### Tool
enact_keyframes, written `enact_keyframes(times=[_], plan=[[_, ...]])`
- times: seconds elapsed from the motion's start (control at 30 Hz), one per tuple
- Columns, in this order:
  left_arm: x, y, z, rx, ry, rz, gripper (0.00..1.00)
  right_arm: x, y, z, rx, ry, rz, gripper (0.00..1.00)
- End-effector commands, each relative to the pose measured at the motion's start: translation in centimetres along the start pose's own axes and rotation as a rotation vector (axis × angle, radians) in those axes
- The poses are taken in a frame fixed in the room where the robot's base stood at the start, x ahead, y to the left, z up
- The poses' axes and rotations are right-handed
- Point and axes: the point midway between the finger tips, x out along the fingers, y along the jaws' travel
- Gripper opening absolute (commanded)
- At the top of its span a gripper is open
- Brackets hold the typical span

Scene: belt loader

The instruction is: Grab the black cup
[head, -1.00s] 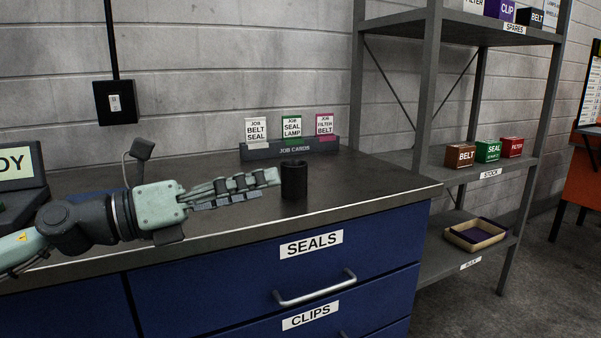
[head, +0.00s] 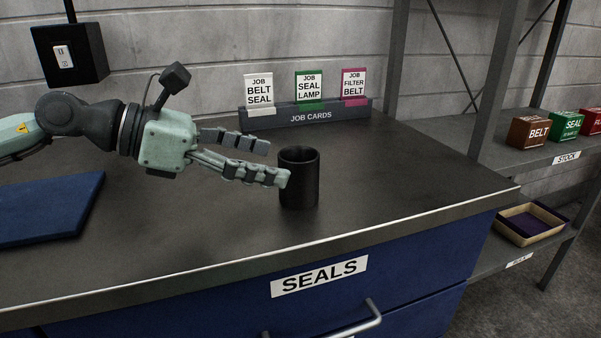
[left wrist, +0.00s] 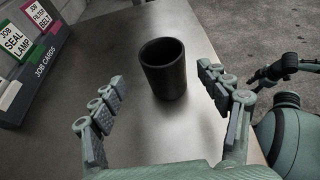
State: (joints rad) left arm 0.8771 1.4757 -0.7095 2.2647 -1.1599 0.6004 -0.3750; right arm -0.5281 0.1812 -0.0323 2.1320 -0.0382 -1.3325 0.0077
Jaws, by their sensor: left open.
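The black cup (head: 299,180) stands upright on the dark worktop (head: 400,180), near its front edge. My left gripper (head: 279,164) comes in from the left with its fingers apart and nothing between them. In the head view the nearer fingertip overlaps the cup's left side; whether it touches cannot be told. In the left wrist view the cup (left wrist: 165,68) is ahead of the two fingers (left wrist: 150,95), closer to the right finger, and its empty opening shows.
A job card holder (head: 305,115) with three cards stands behind the cup. A blue panel (head: 45,208) lies at the left of the worktop. A shelf with small boxes (head: 528,131) and a tray (head: 530,222) is at the right. The SEALS drawer (head: 400,285) is below.

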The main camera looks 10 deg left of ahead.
Motion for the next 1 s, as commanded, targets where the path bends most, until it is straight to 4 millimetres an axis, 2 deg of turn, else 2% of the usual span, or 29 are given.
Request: enact_keyframes(times=[0.27,0.4,0.7,1.0], plan=[[3.0,-0.8,0.9,0.001,-0.004,-0.005,0.76,2.6,-0.6,0.4,0.001,-0.011,-0.019,0.47],[4.8,-0.8,0.7,-0.001,-0.003,-0.003,0.76,3.7,-0.9,0.7,0.002,-0.012,-0.026,0.47],[5.3,-0.7,0.5,-0.002,-0.002,0.001,0.76,4.0,-1.0,0.7,0.003,-0.01,-0.027,0.47],[5.2,-0.7,0.5,-0.002,-0.002,0.0,0.38,4.0,-1.0,0.7,0.003,-0.009,-0.027,0.47]])
